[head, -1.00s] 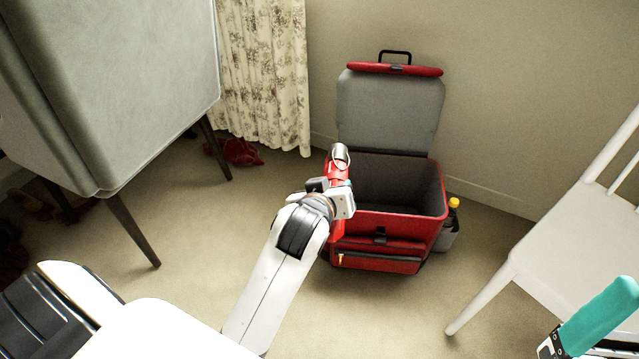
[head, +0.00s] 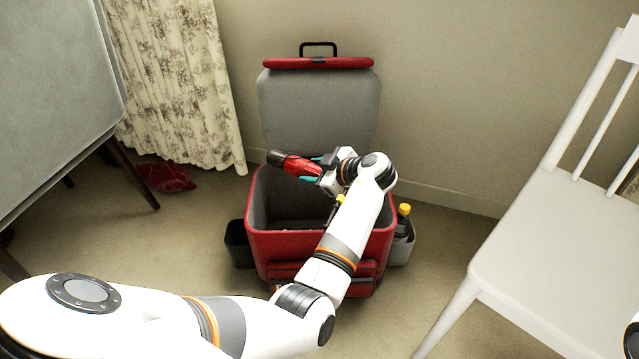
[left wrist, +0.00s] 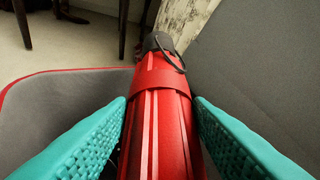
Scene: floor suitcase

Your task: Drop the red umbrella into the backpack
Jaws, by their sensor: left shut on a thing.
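The red umbrella (head: 296,164) is folded and lies roughly level above the open top of the backpack (head: 268,246), which is red with a grey lining. My left gripper (head: 318,170) is shut on the umbrella, near the rear of the opening. In the left wrist view the umbrella (left wrist: 160,115) runs between the two teal finger pads, with its dark end and loop pointing away. The backpack's lid stands raised behind. My left arm hides part of the opening and the front right. My right gripper is not in view; only a bit of that arm shows at the lower right edge.
A bottle with a yellow cap (head: 404,212) sits in the backpack's right side pocket. A white chair (head: 555,250) stands to the right. A grey cabinet (head: 55,90) and a floral curtain (head: 180,80) are at left. A red cloth item (head: 165,177) lies on the floor.

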